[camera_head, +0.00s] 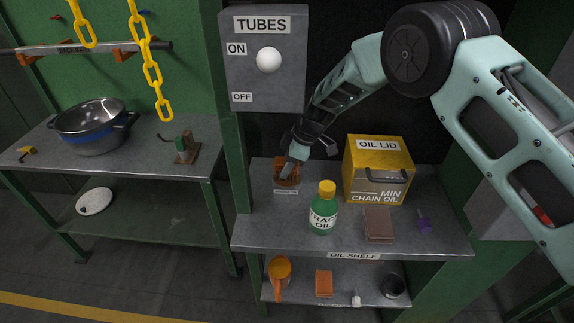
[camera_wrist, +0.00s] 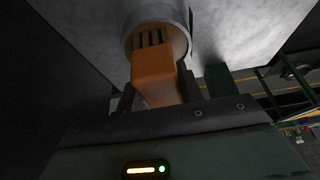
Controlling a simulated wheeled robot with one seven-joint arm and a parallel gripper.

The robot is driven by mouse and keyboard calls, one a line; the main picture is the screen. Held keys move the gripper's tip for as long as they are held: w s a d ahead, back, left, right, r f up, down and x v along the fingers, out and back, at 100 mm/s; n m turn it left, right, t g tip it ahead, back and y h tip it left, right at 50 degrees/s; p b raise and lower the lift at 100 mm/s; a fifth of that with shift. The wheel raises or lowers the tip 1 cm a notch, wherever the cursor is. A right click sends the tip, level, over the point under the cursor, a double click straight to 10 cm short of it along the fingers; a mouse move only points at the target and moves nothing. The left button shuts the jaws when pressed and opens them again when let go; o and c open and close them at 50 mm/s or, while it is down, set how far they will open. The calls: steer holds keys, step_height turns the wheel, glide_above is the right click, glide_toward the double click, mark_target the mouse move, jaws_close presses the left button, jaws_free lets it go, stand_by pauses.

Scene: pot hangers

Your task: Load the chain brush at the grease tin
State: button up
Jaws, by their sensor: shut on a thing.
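The chain brush is an orange block-handled brush (camera_wrist: 155,75) in the wrist view, with dark bristle strips at its far end. My gripper (camera_head: 291,166) is shut on its handle, at the left end of the upper shelf. The bristle end lies at the mouth of a round grey tin (camera_wrist: 183,16) with a tan inside; whether it touches the grease I cannot tell. In the head view the tin (camera_head: 289,183) stands behind a small label, and the orange brush (camera_head: 280,161) shows partly behind my gripper.
A switch panel (camera_head: 265,75) hangs above. A blue-banded pot (camera_head: 92,131) and yellow chains (camera_head: 151,70) are at left.

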mark_target(279, 160)
stand_by(0.5)
steer(key=shift+r+p, duration=1.1)
steer(key=shift+r, duration=2.4)
